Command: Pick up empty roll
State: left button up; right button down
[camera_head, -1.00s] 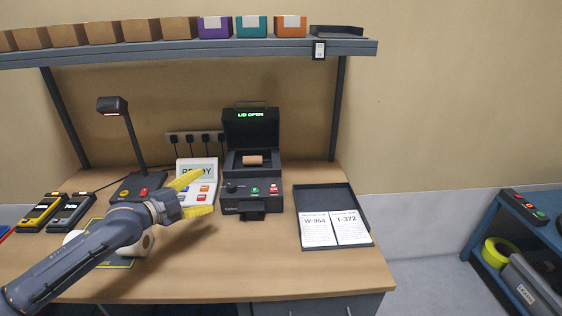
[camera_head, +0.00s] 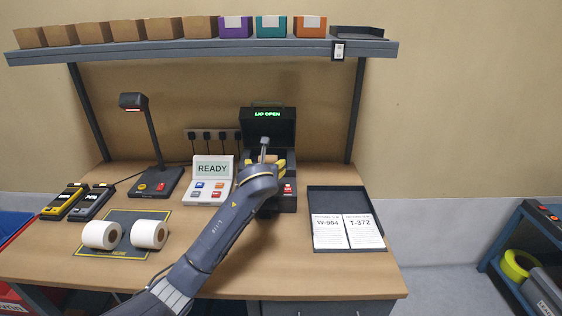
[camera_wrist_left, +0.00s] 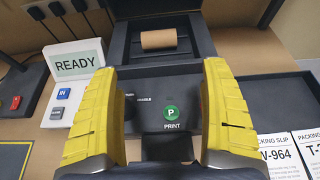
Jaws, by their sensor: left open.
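The empty roll (camera_wrist_left: 158,39) is a small brown cardboard core lying across the open bay of the black label printer (camera_wrist_left: 205,95). In the head view the roll (camera_head: 271,158) is mostly hidden behind my gripper, and the printer (camera_head: 268,128) has its lid up, reading "LID OPEN". My left gripper (camera_head: 277,164) is over the front of the printer. In the wrist view its yellow fingers (camera_wrist_left: 160,110) are wide apart with nothing between them, and the roll lies beyond the fingertips. My right gripper is not in view.
Two white label rolls (camera_head: 149,234) lie on a dark mat (camera_head: 125,216) at left. A "READY" panel (camera_head: 210,178) stands left of the printer. A black tray (camera_head: 372,203) with packing slips (camera_head: 330,232) lies right. A shelf (camera_head: 200,48) with boxes hangs above.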

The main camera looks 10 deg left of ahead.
aim_at(268, 159)
pick_arm(q)
jog(key=shift+x, duration=8.55)
jog(key=shift+a, duration=0.15)
jog(key=c, duration=0.6)
